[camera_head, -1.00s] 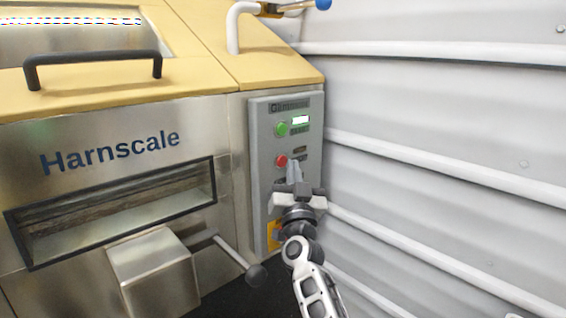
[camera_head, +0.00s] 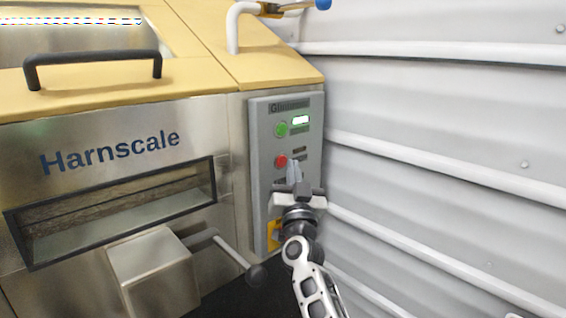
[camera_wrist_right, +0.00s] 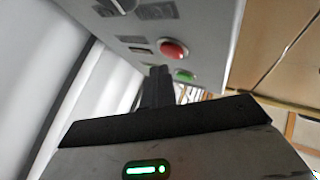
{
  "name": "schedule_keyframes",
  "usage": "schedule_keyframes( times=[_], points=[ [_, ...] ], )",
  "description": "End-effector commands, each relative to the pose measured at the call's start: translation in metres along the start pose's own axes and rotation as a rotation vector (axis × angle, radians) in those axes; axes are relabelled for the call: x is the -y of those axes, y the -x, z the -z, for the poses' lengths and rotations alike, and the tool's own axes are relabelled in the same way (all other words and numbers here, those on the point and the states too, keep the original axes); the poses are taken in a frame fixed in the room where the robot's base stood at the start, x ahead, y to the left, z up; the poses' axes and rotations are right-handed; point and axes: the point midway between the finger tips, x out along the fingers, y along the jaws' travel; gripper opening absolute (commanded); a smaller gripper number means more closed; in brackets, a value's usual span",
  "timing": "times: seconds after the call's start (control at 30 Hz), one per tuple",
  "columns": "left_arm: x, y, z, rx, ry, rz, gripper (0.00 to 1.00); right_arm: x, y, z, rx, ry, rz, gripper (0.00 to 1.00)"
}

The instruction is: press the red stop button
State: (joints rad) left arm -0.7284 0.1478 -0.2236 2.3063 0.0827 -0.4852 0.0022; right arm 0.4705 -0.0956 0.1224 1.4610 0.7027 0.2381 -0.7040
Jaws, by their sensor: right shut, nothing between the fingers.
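The red stop button (camera_head: 280,161) is on the grey control panel (camera_head: 259,150) of the hopper machine, below the green button (camera_head: 282,129). In the right wrist view the red button (camera_wrist_right: 173,49) shows unobstructed, just beyond and to the right of the fingertips. My right gripper (camera_head: 293,166) is shut and empty, its fingers pointing up in front of the panel just right of and slightly below the red button. The fingers also show in the wrist view (camera_wrist_right: 158,75). I cannot tell whether they touch the panel; the red button does not look covered. My left gripper is not in view.
A lit display (camera_head: 300,120) sits beside the green button. A lever with a dark knob (camera_head: 257,276) sticks out low, left of my right arm. A ribbed pale wall (camera_head: 440,130) stands close on the right. A black handle (camera_head: 92,65) is on the yellow top.

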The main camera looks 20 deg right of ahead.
Motion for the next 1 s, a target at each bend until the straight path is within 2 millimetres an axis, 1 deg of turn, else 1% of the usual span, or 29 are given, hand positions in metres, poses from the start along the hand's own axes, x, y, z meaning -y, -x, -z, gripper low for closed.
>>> schedule_keyframes(
  times=[0.33, 0.6, 1.0],
  points=[
    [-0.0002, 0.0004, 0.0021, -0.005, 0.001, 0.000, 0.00, 0.0004, -0.0006, -0.0003, 0.000, 0.000, 0.000, 0.00],
    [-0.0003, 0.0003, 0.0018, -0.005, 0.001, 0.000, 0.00, 0.0045, -0.0059, -0.0045, 0.001, -0.001, 0.000, 0.00],
    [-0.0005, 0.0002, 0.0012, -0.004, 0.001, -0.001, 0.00, 0.0048, -0.0064, -0.0047, 0.000, 0.000, 0.000, 0.00]
  ],
)
